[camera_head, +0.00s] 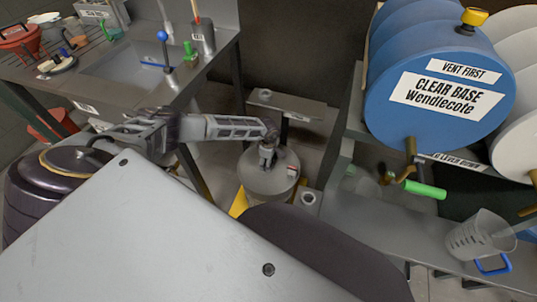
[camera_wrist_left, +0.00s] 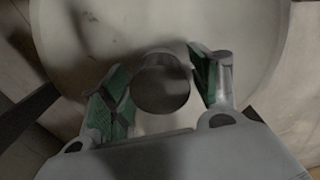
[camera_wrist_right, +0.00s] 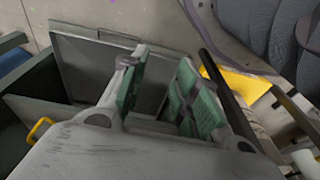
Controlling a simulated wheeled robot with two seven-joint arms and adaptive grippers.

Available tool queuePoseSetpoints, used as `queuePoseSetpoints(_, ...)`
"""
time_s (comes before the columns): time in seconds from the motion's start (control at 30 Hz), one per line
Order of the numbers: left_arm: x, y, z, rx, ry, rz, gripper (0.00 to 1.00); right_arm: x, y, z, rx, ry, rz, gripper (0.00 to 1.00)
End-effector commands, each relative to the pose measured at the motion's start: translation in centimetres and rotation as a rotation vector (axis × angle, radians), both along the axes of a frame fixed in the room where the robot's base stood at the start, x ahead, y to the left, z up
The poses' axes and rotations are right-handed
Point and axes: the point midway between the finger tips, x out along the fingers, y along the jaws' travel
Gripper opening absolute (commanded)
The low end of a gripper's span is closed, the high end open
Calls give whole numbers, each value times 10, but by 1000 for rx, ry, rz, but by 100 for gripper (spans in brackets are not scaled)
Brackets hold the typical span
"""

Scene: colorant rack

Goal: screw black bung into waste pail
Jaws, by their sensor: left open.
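The waste pail (camera_head: 268,184) is a grey round vessel on the floor beneath the benches, in the middle of the head view. Its pale round top (camera_wrist_left: 85,35) fills much of the left wrist view. A dark round piece, apparently the black bung (camera_wrist_left: 162,92), is at the middle of that top. My left gripper (camera_wrist_left: 160,75) is open, with one green-padded finger on each side of the dark piece. I cannot tell whether they touch it or how deep it is seated. My right gripper (camera_wrist_right: 158,75) is open and empty, away from the pail.
A bench with a sink (camera_head: 130,68) is at the back left. Blue drums (camera_head: 435,95) stand on a rack at the right, above a shelf with a clear jug (camera_head: 478,237). A purple-lidded vessel (camera_head: 75,160) is at the left. A yellow piece (camera_head: 239,204) shows beside the pail.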

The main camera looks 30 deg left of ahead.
Motion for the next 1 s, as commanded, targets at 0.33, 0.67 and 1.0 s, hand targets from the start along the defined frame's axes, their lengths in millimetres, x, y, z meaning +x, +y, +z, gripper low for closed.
queuePoseSetpoints(0.33, 0, 0, 0, 0, 0, 99, 62, -1, -5, -16, -8, -6, -3, 31)
queuePoseSetpoints(0.67, 0, 0, 0, 0, 0, 193, 62, 4, -8, -29, -12, -22, -5, 31)
queuePoseSetpoints(1.0, -1, 0, 0, 0, 0, 292, 62, -6, -13, -48, -18, -17, -8, 31)
